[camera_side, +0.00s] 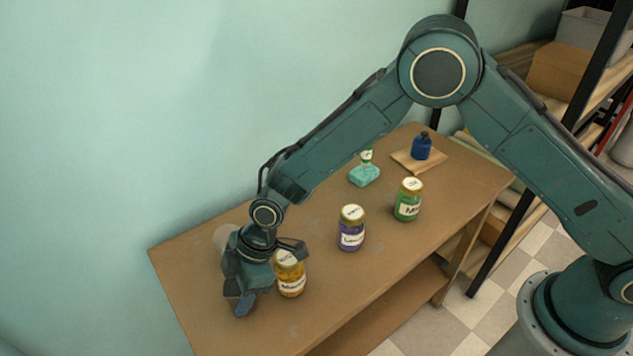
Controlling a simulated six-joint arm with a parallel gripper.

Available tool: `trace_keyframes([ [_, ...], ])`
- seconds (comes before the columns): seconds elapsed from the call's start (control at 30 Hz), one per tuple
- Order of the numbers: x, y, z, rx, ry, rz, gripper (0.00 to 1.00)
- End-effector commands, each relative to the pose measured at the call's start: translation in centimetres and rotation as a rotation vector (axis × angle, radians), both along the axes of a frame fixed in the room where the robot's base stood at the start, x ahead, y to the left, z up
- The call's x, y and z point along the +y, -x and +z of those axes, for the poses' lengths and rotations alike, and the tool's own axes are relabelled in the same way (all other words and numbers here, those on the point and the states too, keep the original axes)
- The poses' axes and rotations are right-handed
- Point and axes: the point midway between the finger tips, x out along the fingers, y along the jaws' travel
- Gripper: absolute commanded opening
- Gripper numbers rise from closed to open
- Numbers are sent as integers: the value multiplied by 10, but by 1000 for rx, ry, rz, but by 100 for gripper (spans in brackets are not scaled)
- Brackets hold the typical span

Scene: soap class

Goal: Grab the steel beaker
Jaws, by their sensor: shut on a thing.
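My gripper (243,298) is low over the left end of the table, pointing down. It is shut on a dull brownish-grey thing, which looks like the steel beaker; the fingers hide most of it. I cannot tell whether it is clear of the table top. A jar with yellow contents (291,277) stands upright just right of the gripper, and a dark part of the gripper overlaps its lid in the picture. A pale rounded thing (222,237) shows behind the gripper, mostly hidden.
On the brown table (325,300) stand a purple jar (351,230) and a green jar (408,201). Behind them are a teal soap block (363,176) with a small bottle (366,156) and a blue bottle (421,147) on a wooden board (405,162). The table's front is clear.

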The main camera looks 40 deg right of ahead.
Motion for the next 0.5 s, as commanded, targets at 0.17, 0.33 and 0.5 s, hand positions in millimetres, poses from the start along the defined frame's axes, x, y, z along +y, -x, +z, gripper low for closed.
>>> trace_keyframes([
  [0.17, 0, 0, 1, 0, -1, 0, 26],
  [0.33, 0, 0, 8, -1, -1, 0, 26],
  [0.5, 0, 0, 25, -1, -2, 0, 26],
])
